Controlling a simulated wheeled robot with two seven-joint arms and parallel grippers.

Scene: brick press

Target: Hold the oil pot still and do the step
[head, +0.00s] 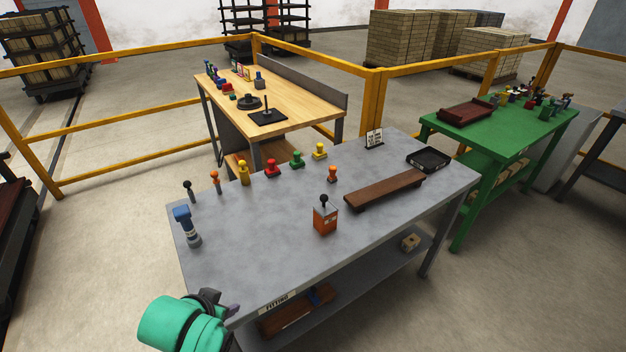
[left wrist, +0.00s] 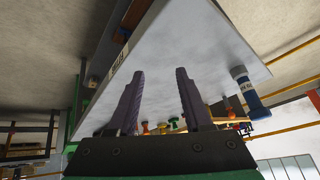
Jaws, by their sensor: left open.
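An orange-red block-shaped pot with a black knob on top (head: 325,217) stands upright on the grey table, right of centre; it may be the oil pot, but no label on it is readable. My left gripper (head: 233,310) is at the table's front left corner, apart from both. In the left wrist view its purple fingers (left wrist: 160,75) are spread with nothing between them. My right gripper is in neither view.
The grey table (head: 260,235) has several coloured knobbed pieces along its back edge, a brown raised board (head: 385,189) and a black tray (head: 428,159) at right. Its front left is clear. A wooden bench (head: 300,103), a green table (head: 500,140) and yellow rails stand behind.

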